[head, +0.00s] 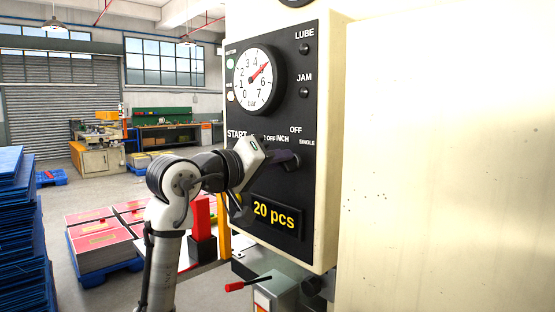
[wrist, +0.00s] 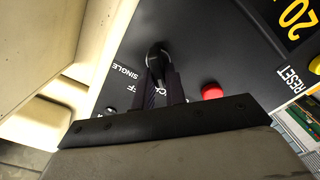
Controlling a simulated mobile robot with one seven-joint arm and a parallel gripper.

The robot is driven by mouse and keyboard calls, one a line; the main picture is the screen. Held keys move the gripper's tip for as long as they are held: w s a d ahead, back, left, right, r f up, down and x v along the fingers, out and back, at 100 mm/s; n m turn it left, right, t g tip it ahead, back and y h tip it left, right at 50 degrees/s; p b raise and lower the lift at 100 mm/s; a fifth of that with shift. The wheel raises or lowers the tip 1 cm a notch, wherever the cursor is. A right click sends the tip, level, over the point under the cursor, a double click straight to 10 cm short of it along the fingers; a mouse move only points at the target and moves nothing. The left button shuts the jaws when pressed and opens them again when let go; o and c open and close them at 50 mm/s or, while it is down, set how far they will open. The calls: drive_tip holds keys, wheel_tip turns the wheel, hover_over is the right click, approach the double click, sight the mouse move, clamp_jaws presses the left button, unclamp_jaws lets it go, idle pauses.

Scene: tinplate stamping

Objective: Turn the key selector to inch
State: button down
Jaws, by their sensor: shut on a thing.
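The black control panel (head: 310,120) stands upright on the cream machine, with OFF, INCH and SINGLE labels near its middle. My gripper (head: 286,158) reaches it from the left at these labels. In the wrist view my gripper (wrist: 163,88) is shut on the dark key selector (wrist: 158,54), whose rounded head shows past the fingertips. The fingers hide the rest of the selector and part of the lettering around it, so I cannot tell which position it points to. In the head view the selector is hidden behind the fingers.
A red button (wrist: 212,91) sits close beside the fingers in the wrist view. Above on the panel is a round gauge (head: 257,80); below is a yellow "20 pcs" display (head: 274,215). A red-handled lever (head: 248,284) sticks out lower down.

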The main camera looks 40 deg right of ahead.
drive_tip(key=c, duration=1.4)
unclamp_jaws()
drive_tip(key=shift+c, duration=0.2)
drive_tip(key=s+a+b, duration=0.1)
drive_tip(key=a+b, duration=0.2)
drive_tip(key=a, duration=1.1)
drive_tip(key=shift+b, duration=0.35)
